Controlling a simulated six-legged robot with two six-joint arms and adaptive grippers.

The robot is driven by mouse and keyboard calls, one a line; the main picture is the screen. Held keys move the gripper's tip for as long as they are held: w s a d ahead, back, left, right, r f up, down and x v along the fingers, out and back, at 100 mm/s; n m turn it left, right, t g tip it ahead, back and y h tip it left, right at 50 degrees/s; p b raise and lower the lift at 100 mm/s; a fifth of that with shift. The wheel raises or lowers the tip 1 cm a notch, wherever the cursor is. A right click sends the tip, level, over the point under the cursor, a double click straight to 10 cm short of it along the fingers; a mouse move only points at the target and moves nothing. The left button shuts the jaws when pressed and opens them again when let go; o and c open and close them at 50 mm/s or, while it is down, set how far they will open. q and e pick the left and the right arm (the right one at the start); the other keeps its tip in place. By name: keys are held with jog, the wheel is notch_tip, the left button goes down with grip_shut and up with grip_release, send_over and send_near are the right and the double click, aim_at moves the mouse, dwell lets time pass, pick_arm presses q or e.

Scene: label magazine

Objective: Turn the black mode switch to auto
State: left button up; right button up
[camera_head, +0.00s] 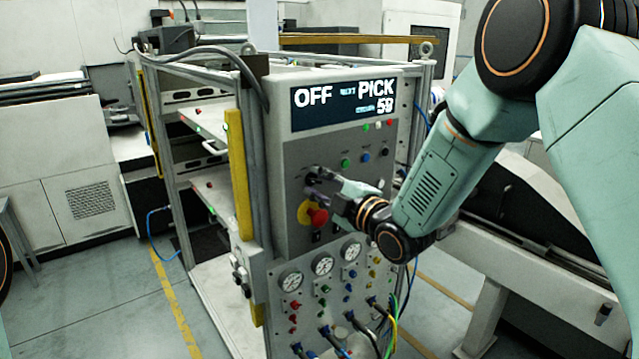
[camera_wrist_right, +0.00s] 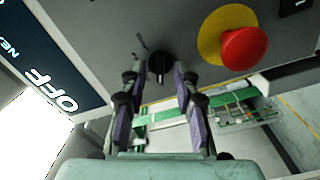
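The black mode switch (camera_wrist_right: 158,62) is a small round knob on the grey panel face, seen in the right wrist view. My right gripper (camera_wrist_right: 158,74) is open, with one purple-grey finger on each side of the knob and a visible gap to it. In the head view my right gripper (camera_head: 318,182) is at the panel front, and it mostly hides the knob. The display (camera_head: 345,102) above reads "OFF" at left and "PICK" with a number at right. My left gripper is not in view.
A red emergency button (camera_wrist_right: 245,48) on a yellow disc sits close beside the knob. Small coloured buttons (camera_head: 365,157) are above right of the gripper. Gauges (camera_head: 323,264) and cables fill the lower panel. A yellow post (camera_head: 238,172) stands at the panel's left edge.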

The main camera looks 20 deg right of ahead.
jog(key=shift+s+d, duration=0.1)
jog(key=shift+d, duration=0.05)
jog(key=shift+a, duration=0.2)
grip_shut()
